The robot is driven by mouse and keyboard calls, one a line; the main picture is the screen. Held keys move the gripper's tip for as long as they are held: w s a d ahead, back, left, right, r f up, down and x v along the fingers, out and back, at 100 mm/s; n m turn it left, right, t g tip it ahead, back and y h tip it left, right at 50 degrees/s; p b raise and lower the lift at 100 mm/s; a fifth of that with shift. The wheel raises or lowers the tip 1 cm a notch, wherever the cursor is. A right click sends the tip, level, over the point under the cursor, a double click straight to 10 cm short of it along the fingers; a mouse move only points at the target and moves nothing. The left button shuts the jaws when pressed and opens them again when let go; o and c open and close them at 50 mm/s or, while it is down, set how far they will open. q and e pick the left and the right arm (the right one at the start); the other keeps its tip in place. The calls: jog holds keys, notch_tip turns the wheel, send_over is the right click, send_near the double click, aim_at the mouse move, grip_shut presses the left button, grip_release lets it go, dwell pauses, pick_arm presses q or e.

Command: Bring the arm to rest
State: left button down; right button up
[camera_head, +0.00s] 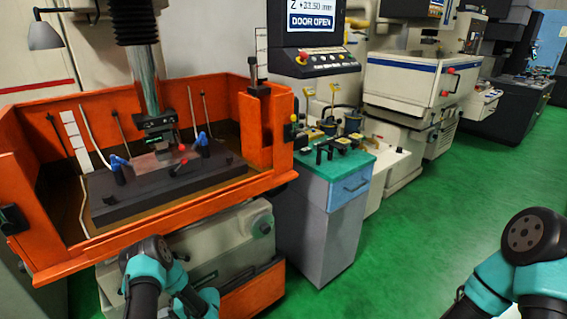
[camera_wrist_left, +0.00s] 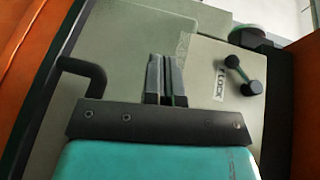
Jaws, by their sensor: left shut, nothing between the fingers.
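My left arm (camera_head: 150,262) is folded low at the bottom of the head view, in front of the orange machine tank. In the left wrist view my left gripper (camera_wrist_left: 166,62) is shut, its two dark fingers side by side with nothing between them. Behind the fingers is a beige panel (camera_wrist_left: 125,55) with a "LOCK" label (camera_wrist_left: 217,84). I cannot tell the exact gap between fingers and panel. My right arm (camera_head: 520,262) shows at the bottom right of the head view; its gripper is out of view.
The orange tank (camera_head: 150,247) holds a dark worktable (camera_head: 105,205) under the machine head. A teal-topped cabinet (camera_head: 322,240) stands right of it. Green floor (camera_head: 430,225) is open between the cabinet and my right arm. A black handle (camera_wrist_left: 85,68) and a knobbed lever (camera_wrist_left: 240,75) sit near my left gripper.

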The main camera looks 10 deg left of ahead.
pick_arm(q)
jog(key=s+d+m+h, duration=0.1)
jog(key=s+d+h, duration=0.25)
jog(key=d, duration=0.35)
jog(key=s+d+m+h, duration=0.1)
jog(key=s+d+h, duration=0.1)
jog(key=d+h, duration=0.4)
jog(key=s+d+m+h, duration=0.1)
jog(key=s+d+h, duration=0.25)
jog(key=d, duration=0.55)
jog(key=d+r+t+h, duration=0.4)
jog(key=d+r+t, duration=0.4)
jog(key=d, duration=0.5)
jog(key=shift+s+d+r+h, duration=0.15)
jog(key=shift+d+r+h, duration=0.25)
jog(key=shift+r, duration=0.75)
